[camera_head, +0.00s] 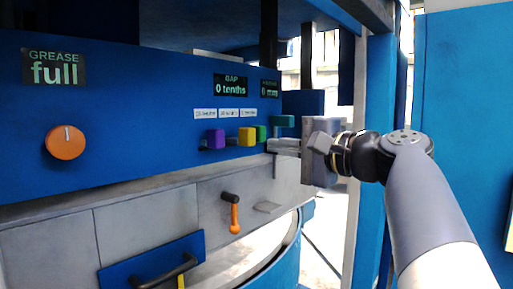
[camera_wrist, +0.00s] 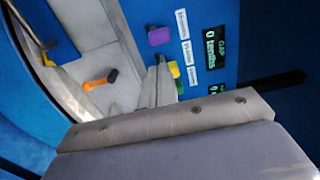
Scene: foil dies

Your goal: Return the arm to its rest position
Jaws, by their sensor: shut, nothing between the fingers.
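My arm reaches in from the right in the head view. My gripper (camera_head: 284,146) points left in front of the blue machine panel (camera_head: 120,110), close to its coloured knobs. The fingers are together and hold nothing. In the wrist view the grey gripper body fills the lower part, and the narrow fingers (camera_wrist: 156,86) show beyond it. The fingers overlap the row of knobs in the head view, and I cannot tell whether they touch any.
Purple (camera_head: 215,138), yellow (camera_head: 247,136) and green knobs stick out from the panel. An orange dial (camera_head: 66,142) is at left under a display reading "GREASE full". The gap display (camera_head: 231,85) reads "0 tenths".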

